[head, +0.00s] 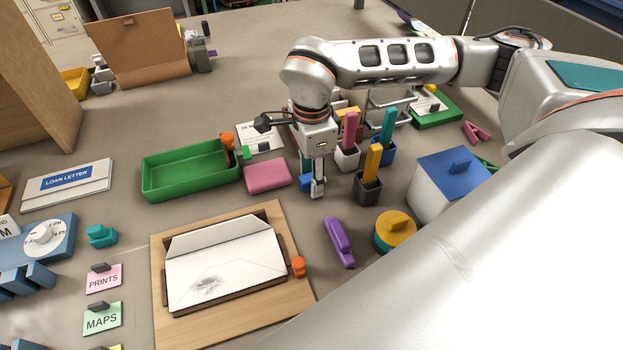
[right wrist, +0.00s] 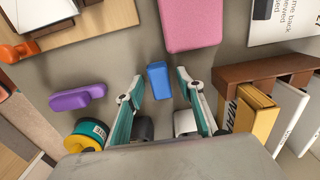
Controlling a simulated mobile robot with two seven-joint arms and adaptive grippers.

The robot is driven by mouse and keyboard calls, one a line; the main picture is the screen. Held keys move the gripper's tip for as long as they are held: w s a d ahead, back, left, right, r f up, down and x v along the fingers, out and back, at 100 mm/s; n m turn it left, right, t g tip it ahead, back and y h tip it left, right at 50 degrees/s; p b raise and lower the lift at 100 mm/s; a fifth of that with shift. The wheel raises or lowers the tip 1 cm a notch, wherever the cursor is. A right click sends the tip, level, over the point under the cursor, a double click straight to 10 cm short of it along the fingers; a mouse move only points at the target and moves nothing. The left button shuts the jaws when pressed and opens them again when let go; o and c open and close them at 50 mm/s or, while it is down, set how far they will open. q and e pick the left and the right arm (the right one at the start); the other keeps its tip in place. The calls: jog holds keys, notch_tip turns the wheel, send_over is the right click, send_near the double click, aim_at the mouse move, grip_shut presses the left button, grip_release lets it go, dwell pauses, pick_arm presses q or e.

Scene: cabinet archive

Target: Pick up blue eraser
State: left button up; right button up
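The blue eraser (head: 304,183) lies on the table just right of a pink block, partly hidden by my right gripper (head: 314,184) in the head view. In the right wrist view the eraser (right wrist: 158,80) lies between the two fingertips of my right gripper (right wrist: 160,84), with a narrow gap on each side. The gripper points down and is open, not closed on the eraser. My left gripper is not in view.
The pink block (head: 267,176) and a green tray (head: 190,170) stand left of the eraser. Cups with coloured sticks, including a dark cup (head: 368,188), stand close on the right. A purple stapler-like object (head: 340,243) and a wooden board (head: 300,284) lie in front.

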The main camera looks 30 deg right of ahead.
jog(key=shift+f, duration=0.1)
grip_shut()
notch_tip(320, 180, up, 20)
dwell(0.7)
jog(key=c, duration=0.7)
grip_release()
grip_shut()
jog(key=shift+f, duration=0.1)
